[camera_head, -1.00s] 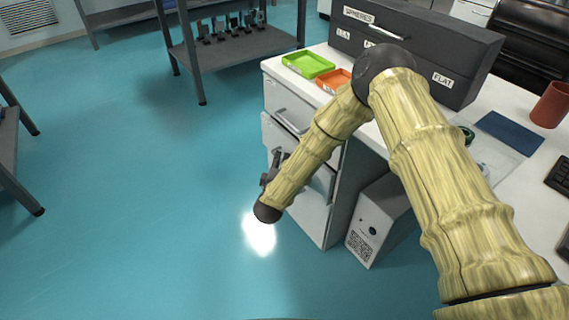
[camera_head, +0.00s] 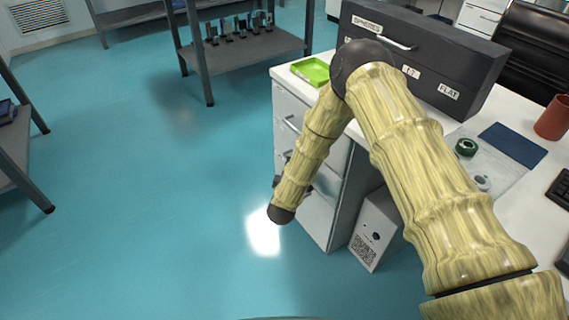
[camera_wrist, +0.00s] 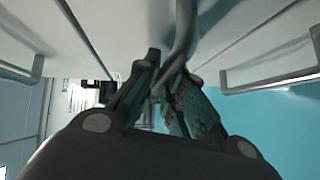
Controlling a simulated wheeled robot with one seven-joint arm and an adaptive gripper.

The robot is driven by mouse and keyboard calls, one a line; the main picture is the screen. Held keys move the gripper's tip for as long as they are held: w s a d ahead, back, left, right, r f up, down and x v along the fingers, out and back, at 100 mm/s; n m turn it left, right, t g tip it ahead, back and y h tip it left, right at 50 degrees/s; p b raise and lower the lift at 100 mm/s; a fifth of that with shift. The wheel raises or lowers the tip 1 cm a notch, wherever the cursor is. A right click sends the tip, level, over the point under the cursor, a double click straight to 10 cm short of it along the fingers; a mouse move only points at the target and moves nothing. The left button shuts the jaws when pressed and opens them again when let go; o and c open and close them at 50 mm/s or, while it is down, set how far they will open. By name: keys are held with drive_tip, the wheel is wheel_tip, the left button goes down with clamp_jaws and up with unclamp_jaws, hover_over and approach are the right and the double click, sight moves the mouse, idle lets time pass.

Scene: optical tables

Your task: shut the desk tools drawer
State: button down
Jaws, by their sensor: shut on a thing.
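The desk's drawer unit (camera_head: 292,104) stands under the left end of the white desk and has several stacked drawers. In the wrist view my gripper (camera_wrist: 166,88) is shut on a grey bar handle (camera_wrist: 184,38), the middle one of three handles in sight. In the head view my arm hides most of the gripper and the middle drawer front. The drawer fronts look about in line there, but I cannot tell whether the held drawer is fully shut.
A white box (camera_head: 373,232) stands on the floor right of the drawers. A green tray (camera_head: 311,70) and a dark labelled cabinet (camera_head: 430,58) are on the desk. A grey shelf table (camera_head: 250,42) stands behind. The floor left of the drawers is clear.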

drive_tip(key=shift+w+d, duration=0.2)
drive_tip(key=shift+d, duration=0.1)
drive_tip(key=c, duration=1.5)
unclamp_jaws()
drive_tip(key=shift+d, duration=0.1)
drive_tip(key=shift+a, duration=0.2)
drive_tip(key=v, duration=1.2)
